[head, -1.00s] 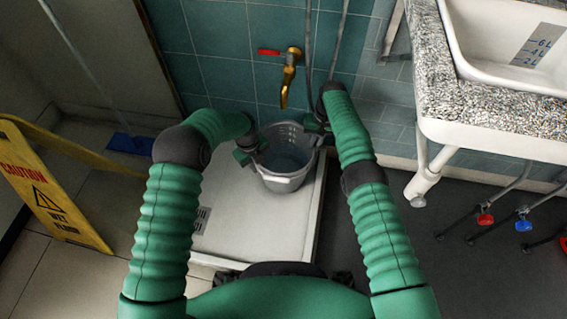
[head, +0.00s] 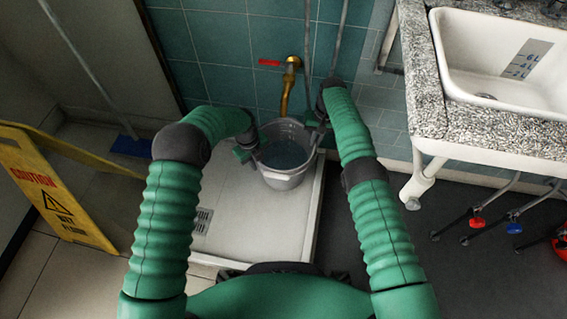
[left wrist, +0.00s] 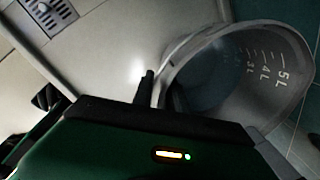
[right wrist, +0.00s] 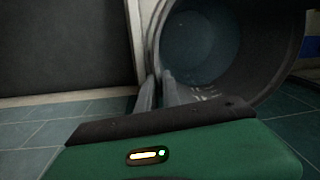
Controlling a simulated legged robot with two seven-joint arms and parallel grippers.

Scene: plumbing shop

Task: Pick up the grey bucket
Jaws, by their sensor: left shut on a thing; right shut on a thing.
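The grey bucket (head: 284,181) stands upright over the white shower tray below the tap, with liquid inside. I cannot tell if its base touches the tray. My left gripper (head: 246,150) is shut on its left rim. In the left wrist view the fingers (left wrist: 160,92) straddle the wall of the bucket (left wrist: 285,85), which has litre marks inside. My right gripper (head: 318,128) is shut on the right rim. In the right wrist view its fingers (right wrist: 160,92) pinch the wall of the bucket (right wrist: 270,60). The fingertips are mostly hidden in the head view.
The brass tap (head: 287,95) with its red handle is on the tiled wall, its spout close behind the bucket rim. A white sink (head: 460,90) in a speckled counter is at right, above pipes with valves. A yellow caution sign (head: 60,205) stands left.

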